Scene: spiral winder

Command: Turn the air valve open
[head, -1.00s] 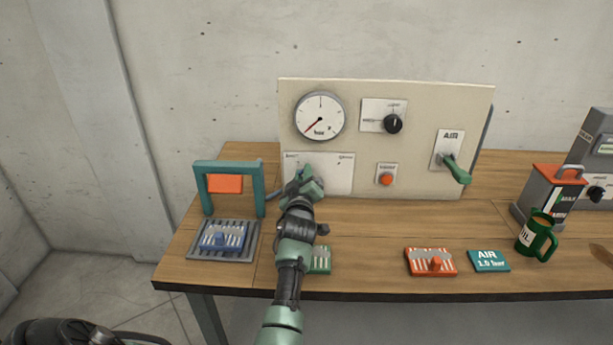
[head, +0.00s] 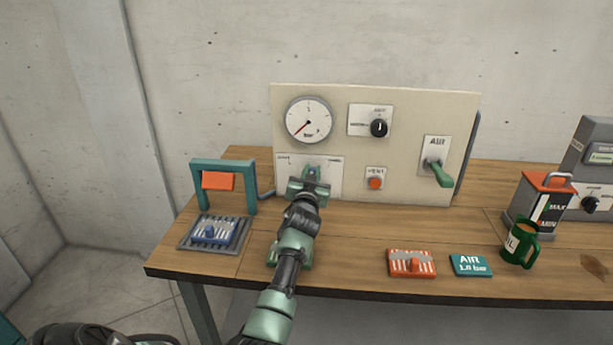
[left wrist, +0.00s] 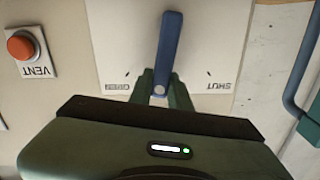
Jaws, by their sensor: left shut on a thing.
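My left gripper (head: 309,181) is at the lower middle of the white plate on the panel, its wrist hiding part of that plate. In the left wrist view the gripper (left wrist: 161,88) is shut on one end of a blue lever (left wrist: 169,45). That view is upside down, with OPEN left and SHUT right on the plate (left wrist: 215,60). The lever runs nearly upright in the picture, leaning slightly right, away from the words. A green lever (head: 439,174) sits on a plate marked AIR. My right gripper is not in view.
The panel (head: 400,98) also bears a gauge (head: 308,119), a black knob (head: 379,128) and an orange VENT button (head: 375,183). A teal frame (head: 250,185) stands left. Bare table lies between.

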